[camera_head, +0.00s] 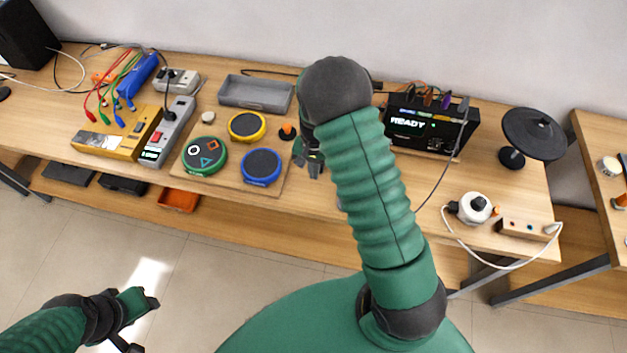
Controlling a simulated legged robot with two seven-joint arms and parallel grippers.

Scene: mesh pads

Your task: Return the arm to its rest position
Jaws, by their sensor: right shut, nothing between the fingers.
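My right arm reaches up over the table in a green ribbed sleeve, its dark elbow bent near the back edge. My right gripper (312,164) hangs to the left of that arm, shut and empty, just right of the board with the round pads. Part of it is hidden by the arm. My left gripper (142,318) is low at the left, over the floor in front of the table, with its fingers apart and nothing between them.
A wooden board (228,188) carries a green pad (205,156), a yellow-rimmed pad (247,126) and a blue-rimmed pad (261,167). A grey tray (256,94) lies behind. A display box (431,122) reads READY. A black disc stand (533,133) and white plug (474,207) are at right.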

